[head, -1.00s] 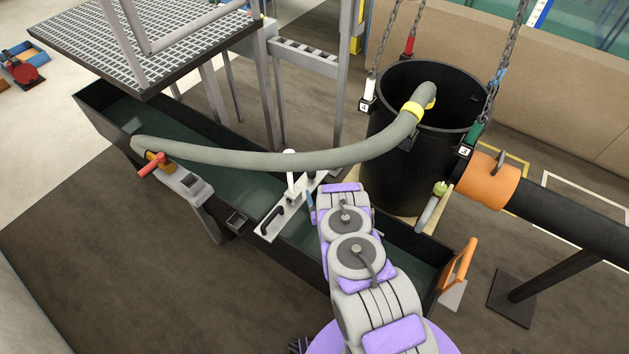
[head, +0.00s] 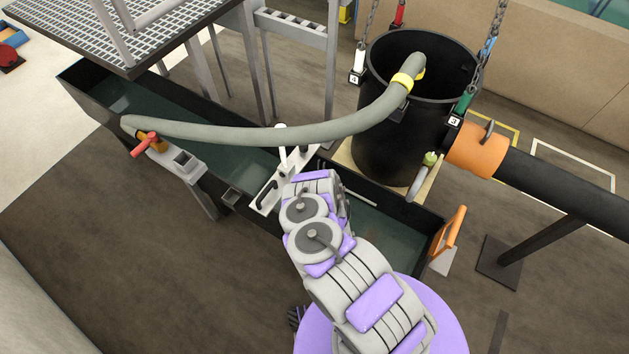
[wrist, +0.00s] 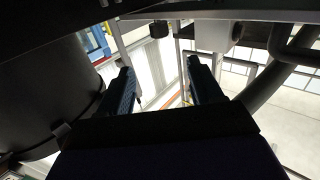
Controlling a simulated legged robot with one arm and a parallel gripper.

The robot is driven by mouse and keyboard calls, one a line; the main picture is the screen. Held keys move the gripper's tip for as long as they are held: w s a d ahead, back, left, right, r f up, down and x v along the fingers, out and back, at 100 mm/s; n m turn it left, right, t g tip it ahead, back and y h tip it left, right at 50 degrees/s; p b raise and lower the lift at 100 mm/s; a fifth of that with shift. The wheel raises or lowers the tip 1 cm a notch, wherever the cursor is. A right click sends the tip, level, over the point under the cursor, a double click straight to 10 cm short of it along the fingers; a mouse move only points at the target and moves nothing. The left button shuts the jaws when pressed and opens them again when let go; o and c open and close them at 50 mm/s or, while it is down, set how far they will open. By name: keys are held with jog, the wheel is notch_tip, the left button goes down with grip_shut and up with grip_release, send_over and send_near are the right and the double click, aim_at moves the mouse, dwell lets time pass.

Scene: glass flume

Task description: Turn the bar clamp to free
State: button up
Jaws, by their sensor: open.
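A pale bar (head: 266,197) lies across the flume (head: 226,150), with a black grip on it and a white upright lever (head: 282,140), which looks like the bar clamp. Contact is not visible.
An orange handle (head: 450,238) stands at the flume's right end. A grated platform (head: 130,30) is at upper left. The floor at front left is clear.

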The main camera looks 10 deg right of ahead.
jog(key=shift+s, duration=0.1)
dwell(0.5)
jog(key=n+g+y+b, duration=0.2)
jog(key=n+y+b, duration=0.15)
jog(key=y, duration=0.35)
send_near(301, 143)
jog(key=shift+n, duration=0.45)
jog(key=b+x, duration=0.1)
jog(key=x, duration=0.2)
jog(key=b+x, duration=0.1)
jog(key=x, duration=0.2)
jog(key=f+b+x, duration=0.1)
jog(key=x, duration=0.2)
jog(key=shift+d, duration=0.1)
jog(key=shift+w+a+r, duration=0.15)
jog(key=shift+w+a, duration=0.1)
jog(key=shift+w, duration=0.4)
jog(key=c, duration=0.9)
jog(key=shift+c, duration=0.2)
